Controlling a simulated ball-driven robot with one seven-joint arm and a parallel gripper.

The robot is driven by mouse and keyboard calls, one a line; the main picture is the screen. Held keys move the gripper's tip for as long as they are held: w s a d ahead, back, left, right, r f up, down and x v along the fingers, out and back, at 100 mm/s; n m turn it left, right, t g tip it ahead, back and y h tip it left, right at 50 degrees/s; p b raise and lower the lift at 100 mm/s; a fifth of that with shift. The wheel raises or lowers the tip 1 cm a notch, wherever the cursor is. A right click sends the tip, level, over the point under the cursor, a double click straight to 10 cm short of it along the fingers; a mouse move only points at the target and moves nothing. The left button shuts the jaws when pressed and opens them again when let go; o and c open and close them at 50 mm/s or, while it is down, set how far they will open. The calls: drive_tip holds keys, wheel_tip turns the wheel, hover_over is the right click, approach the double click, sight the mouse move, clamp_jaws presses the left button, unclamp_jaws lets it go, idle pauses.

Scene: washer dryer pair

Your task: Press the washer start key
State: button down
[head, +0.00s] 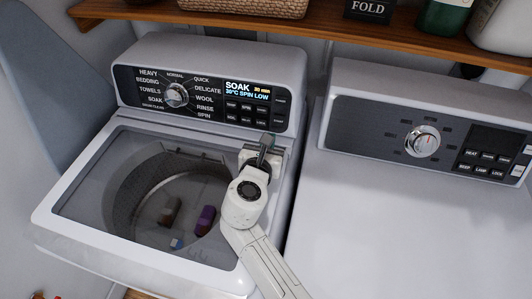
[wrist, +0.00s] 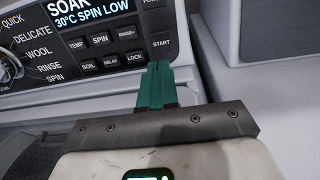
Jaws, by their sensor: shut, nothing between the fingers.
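The washer's control panel (head: 210,97) is dark, with a round dial (head: 177,95) and a lit display (head: 248,90) reading "SOAK 30°C SPIN LOW". The start key (head: 278,121) is at the panel's lower right; its START label shows in the wrist view (wrist: 161,43). My gripper (head: 267,138) is in front of the panel's lower right part. Its green fingers (wrist: 158,66) are closed together and empty. In the wrist view the tips lie just below the START label. I cannot tell whether they touch the panel.
The washer's glass lid (head: 90,190) is closed, with several items in the drum below. The dryer (head: 400,220) stands close on the right, with its own dial (head: 422,141) and keys. A wooden shelf (head: 330,35) with a basket and bottles hangs above.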

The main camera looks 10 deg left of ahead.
sight(278, 121)
drive_tip(key=b+x, duration=0.5)
drive_tip(key=x, duration=0.2)
drive_tip(key=shift+f+b, duration=0.15)
drive_tip(key=shift+b, duration=0.15)
drive_tip(key=shift+w, duration=0.3)
